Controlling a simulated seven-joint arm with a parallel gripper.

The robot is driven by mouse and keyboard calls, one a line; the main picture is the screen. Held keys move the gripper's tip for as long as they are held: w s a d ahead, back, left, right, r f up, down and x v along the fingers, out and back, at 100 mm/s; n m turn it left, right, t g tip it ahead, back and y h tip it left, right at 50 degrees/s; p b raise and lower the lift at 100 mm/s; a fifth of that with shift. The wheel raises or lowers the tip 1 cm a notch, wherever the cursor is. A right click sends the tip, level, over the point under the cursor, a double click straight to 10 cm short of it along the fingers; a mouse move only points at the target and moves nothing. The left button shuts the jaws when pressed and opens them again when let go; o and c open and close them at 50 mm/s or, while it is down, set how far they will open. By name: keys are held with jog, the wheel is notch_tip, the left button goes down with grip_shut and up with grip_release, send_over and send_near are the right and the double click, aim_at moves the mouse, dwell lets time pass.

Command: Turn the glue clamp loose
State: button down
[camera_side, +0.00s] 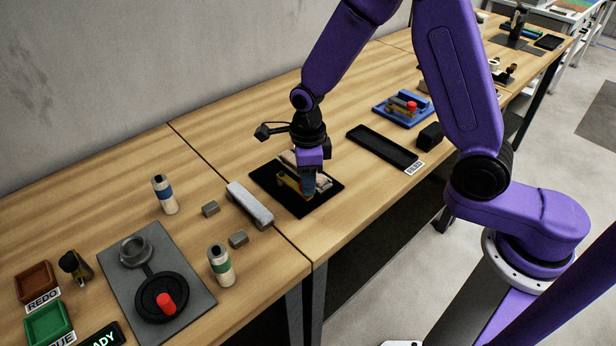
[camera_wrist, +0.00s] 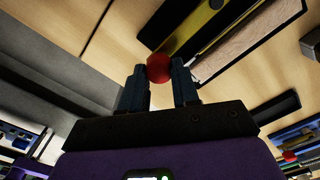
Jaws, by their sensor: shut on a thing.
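The glue clamp (camera_side: 289,184) has a yellow bar and lies on a black mat (camera_side: 263,178) beneath my gripper (camera_side: 308,186). Its yellow bar (camera_wrist: 212,22) also shows in the wrist view, beside a pale wooden piece (camera_wrist: 255,42). A round red knob (camera_wrist: 159,67) sits between my two fingertips (camera_wrist: 158,76), and the gripper is shut on it. In the side view the fingers hide the knob and part of the clamp. I cannot tell how far the knob is turned.
A long black tray (camera_side: 383,148) and a blue tray (camera_side: 392,116) with a red-topped item stand to the right. A grey bar (camera_side: 249,205), small blocks and two bottles (camera_side: 164,194) (camera_side: 220,265) stand left. A grey plate (camera_side: 190,285) carries a black disc.

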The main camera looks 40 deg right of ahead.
jog(key=c, duration=0.8)
grip_release()
jog(key=shift+a, duration=0.1)
jog(key=shift+r, duration=0.15)
notch_tip(320, 180, up, 17)
jog(key=shift+r, duration=0.15)
